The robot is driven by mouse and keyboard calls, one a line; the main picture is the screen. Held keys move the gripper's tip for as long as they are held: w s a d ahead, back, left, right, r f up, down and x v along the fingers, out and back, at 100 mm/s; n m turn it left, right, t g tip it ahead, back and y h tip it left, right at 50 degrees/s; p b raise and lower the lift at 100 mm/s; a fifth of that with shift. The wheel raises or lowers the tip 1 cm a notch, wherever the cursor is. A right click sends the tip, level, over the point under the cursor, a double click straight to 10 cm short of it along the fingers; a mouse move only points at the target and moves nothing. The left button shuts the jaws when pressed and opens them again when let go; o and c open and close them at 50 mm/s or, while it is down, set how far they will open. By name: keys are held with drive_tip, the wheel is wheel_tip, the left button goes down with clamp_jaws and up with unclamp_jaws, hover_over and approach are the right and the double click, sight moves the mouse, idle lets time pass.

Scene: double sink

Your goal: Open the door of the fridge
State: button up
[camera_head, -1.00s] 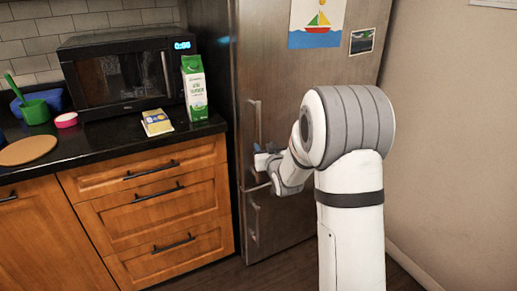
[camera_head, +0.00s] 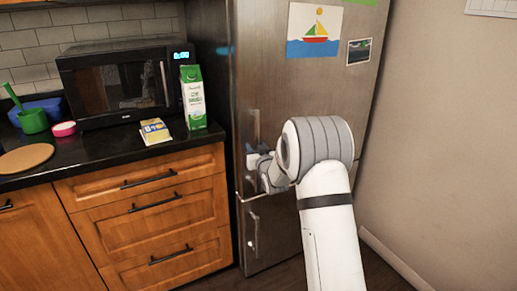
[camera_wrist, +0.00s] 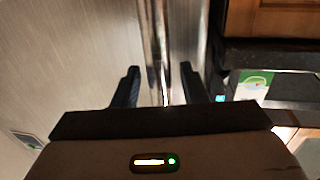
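The steel fridge (camera_head: 290,85) stands right of the counter, and its upper door looks closed. The upper door's vertical handle (camera_head: 255,125) is near the door's left edge; its lower part is hidden by my gripper (camera_head: 252,160). In the wrist view, the handle (camera_wrist: 157,40) runs between the two dark fingers of my gripper (camera_wrist: 160,88). The fingers are apart, with a gap visible on each side of the bar, so the gripper is open around the handle and not clamped on it. A lower handle (camera_head: 253,232) is on the door below.
Left of the fridge is a dark counter with a microwave (camera_head: 125,82), a milk carton (camera_head: 193,98) and a yellow-white packet (camera_head: 155,131). Wooden drawers (camera_head: 150,205) are below. A plain wall (camera_head: 435,130) stands to the right. Floor shows before the fridge.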

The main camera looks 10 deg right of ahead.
drive_tip(key=shift+c, duration=0.6)
clamp_jaws()
